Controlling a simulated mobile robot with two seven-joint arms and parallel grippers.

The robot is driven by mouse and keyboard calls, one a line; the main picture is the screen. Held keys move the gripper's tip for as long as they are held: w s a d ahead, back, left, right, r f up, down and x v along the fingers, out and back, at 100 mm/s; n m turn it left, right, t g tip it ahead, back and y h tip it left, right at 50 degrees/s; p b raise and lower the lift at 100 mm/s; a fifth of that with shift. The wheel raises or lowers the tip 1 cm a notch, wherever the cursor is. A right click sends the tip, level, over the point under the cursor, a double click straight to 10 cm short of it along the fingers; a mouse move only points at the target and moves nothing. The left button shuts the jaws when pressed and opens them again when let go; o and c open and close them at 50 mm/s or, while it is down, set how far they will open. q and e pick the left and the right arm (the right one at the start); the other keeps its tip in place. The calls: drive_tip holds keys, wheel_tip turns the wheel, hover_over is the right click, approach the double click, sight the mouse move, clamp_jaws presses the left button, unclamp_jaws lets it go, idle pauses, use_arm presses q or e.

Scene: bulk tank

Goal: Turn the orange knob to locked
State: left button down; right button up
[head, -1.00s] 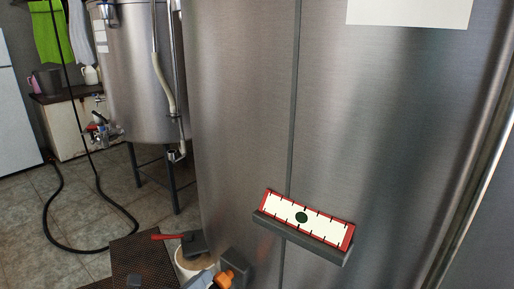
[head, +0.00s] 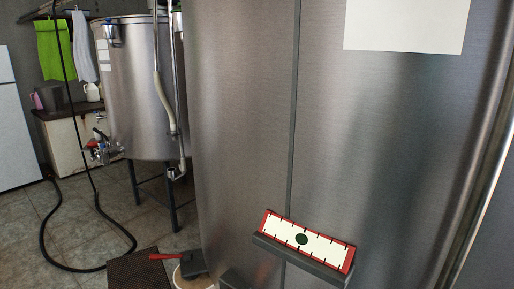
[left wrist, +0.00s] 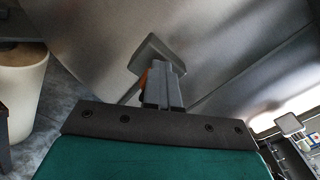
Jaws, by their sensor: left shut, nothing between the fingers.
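The orange knob shows only as a thin orange sliver (left wrist: 143,82) in the left wrist view, at the left side of my left gripper's fingers. Most of it is hidden behind them, so its setting cannot be read. A grey block-shaped mount (left wrist: 158,54) on the steel tank wall stands just beyond the fingertips. My left gripper (left wrist: 160,88) is shut and empty, close in front of the mount; I cannot tell whether it touches the knob. In the head view only the top of a grey block (head: 232,280) shows at the bottom edge. My right gripper is not in view.
The big steel tank (head: 240,130) fills the middle. A red-framed gauge strip (head: 333,254) sits on a ledge on it. A white bucket (left wrist: 22,95) stands at left in the wrist view. A black hose (head: 72,268) and a dark mat (head: 135,272) lie on the floor.

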use_arm(q)
drive_tip(key=shift+d+r+h, duration=0.3)
drive_tip(key=shift+d+r, duration=0.45)
drive_tip(key=shift+r, duration=0.2)
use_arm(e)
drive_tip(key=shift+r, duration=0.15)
use_arm(q)
drive_tip(key=v, duration=0.6)
drive_tip(key=shift+f, duration=0.25)
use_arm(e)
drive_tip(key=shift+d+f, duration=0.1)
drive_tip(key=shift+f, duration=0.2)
use_arm(q)
drive_tip(key=w+d+m, duration=0.1)
drive_tip(key=m, duration=0.1)
drive_tip(key=w+m+b, duration=0.1)
drive_tip(key=w+m, duration=0.1)
drive_tip(key=w+d+m+b, duration=0.1)
drive_tip(key=w+m, duration=0.1)
drive_tip(key=shift+d+f, duration=0.25)
drive_tip(key=shift+d, duration=0.05)
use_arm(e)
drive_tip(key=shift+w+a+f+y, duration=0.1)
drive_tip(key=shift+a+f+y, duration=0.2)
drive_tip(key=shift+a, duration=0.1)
